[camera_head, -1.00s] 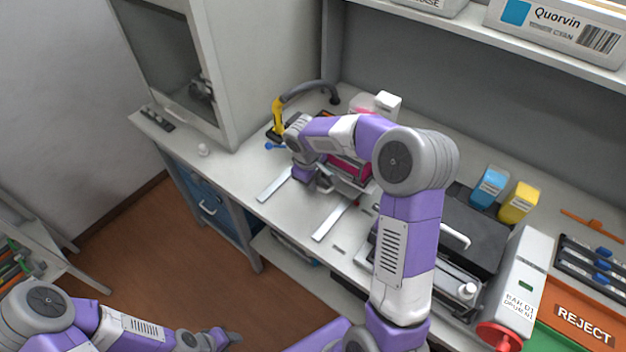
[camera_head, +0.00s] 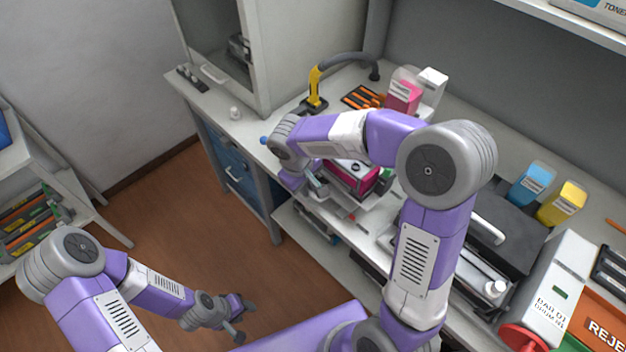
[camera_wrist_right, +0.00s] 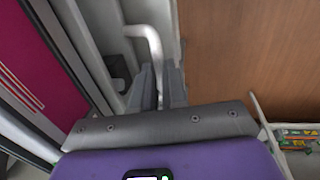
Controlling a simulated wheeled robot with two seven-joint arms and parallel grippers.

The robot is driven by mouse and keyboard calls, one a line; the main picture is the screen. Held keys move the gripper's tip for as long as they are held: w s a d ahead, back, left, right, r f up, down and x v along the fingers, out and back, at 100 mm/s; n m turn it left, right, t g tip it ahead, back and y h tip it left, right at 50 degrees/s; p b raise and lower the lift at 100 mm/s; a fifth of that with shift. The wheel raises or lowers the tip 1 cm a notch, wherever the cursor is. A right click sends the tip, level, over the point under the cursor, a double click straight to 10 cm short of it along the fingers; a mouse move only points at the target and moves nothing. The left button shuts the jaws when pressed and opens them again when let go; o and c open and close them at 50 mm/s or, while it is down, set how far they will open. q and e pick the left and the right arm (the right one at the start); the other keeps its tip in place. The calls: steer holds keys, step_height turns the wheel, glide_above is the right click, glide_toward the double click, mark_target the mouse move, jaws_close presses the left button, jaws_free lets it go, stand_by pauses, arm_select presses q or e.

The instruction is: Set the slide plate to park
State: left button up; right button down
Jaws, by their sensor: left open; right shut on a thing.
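The slide plate (camera_head: 378,203) is a pale plate on the bench, partly hidden behind my right arm. A magenta toner cartridge (camera_head: 352,178) sits on it and also shows in the right wrist view (camera_wrist_right: 35,65). The plate is near the bench's front edge and covers the pale rails. My right gripper (camera_head: 308,188) is at the plate's front. In the right wrist view its fingers (camera_wrist_right: 160,85) are shut on the white bar handle (camera_wrist_right: 150,40). My left gripper (camera_head: 242,318) is open and empty over the floor, well away from the bench. No park mark is readable.
A yellow-based hose arm (camera_head: 315,85) and a tray of orange strips (camera_head: 362,97) stand behind the plate. A black machine (camera_head: 488,235), blue (camera_head: 531,183) and yellow (camera_head: 562,203) cartridges stand to the right. A blue-drawer cabinet (camera_head: 230,170) is at left. Floor in front is clear.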

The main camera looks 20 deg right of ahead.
steer(key=shift+a, duration=0.25)
steer(key=c, duration=1.2)
jaws_free()
steer(key=shift+s+a, duration=0.1)
steer(key=shift+o, duration=0.2)
steer(key=shift+r, duration=0.15)
step_height(320, 180, up, 7)
steer(key=a+p, duration=0.1)
steer(key=p, duration=0.1)
steer(key=shift+s, duration=0.25)
